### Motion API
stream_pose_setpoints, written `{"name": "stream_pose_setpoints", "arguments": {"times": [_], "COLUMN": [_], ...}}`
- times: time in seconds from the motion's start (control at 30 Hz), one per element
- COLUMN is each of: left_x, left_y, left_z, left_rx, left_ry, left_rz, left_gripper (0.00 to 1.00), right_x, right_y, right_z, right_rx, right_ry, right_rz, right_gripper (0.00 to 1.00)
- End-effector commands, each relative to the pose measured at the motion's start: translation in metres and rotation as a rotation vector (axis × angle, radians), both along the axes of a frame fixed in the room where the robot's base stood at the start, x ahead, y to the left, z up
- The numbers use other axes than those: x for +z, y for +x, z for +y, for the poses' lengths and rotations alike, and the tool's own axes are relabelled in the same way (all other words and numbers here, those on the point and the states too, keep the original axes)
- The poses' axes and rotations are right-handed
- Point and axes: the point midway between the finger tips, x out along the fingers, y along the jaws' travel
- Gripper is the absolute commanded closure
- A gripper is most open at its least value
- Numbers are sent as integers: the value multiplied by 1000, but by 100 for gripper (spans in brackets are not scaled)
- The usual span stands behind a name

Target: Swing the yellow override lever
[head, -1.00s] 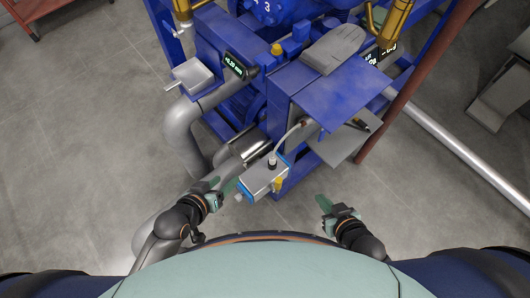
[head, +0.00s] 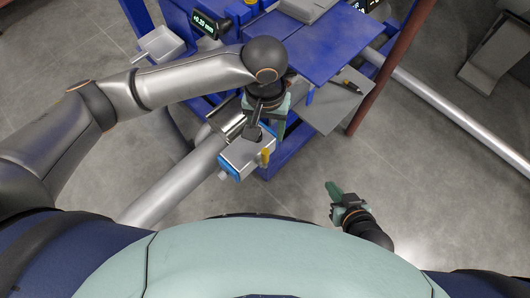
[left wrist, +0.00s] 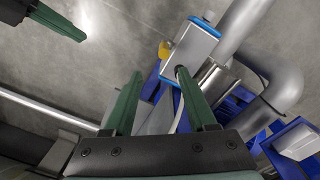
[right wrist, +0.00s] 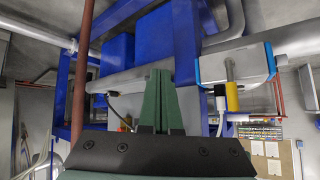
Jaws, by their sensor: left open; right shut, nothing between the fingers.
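The yellow override lever (head: 266,157) sticks out from the side of a grey box with blue ends (head: 240,160). The lever also shows in the left wrist view (left wrist: 165,50) and in the right wrist view (right wrist: 232,97). My left gripper (head: 270,124) is above the far end of the box, partly hidden by its own wrist. In the left wrist view its green fingers (left wrist: 157,74) are apart and empty, with the lever beyond their tips; I cannot tell whether the right-hand finger touches the box. My right gripper (head: 333,190) is shut and empty, to the right of the box.
The blue frame (head: 320,40) and a grey shelf with a pen-like tool (head: 348,90) stand beyond the box. A thick grey pipe (head: 180,182) runs beside it. A dark red post (head: 390,67) rises at the right. Open floor lies around my right gripper.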

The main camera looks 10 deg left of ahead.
Motion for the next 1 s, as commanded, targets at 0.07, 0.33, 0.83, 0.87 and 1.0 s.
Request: {"name": "stream_pose_setpoints", "arguments": {"times": [0.07,0.33,0.83,0.87,1.0], "left_x": [-2,-42,-120,-121,-124], "left_y": [1,0,1,1,1], "left_z": [5,6,5,5,5], "left_rx": [8,10,8,8,8], "left_ry": [23,29,25,25,24], "left_rz": [1,5,1,0,0], "left_gripper": [43,43,43,43,43], "right_x": [0,-8,-21,-22,-24], "right_y": [2,6,3,2,-1], "right_z": [0,2,1,1,0], "right_rx": [1,5,8,8,8], "right_ry": [0,2,0,0,-2], "right_rz": [-6,-10,-10,-8,-1], "right_gripper": [100,100,100,100,100]}}
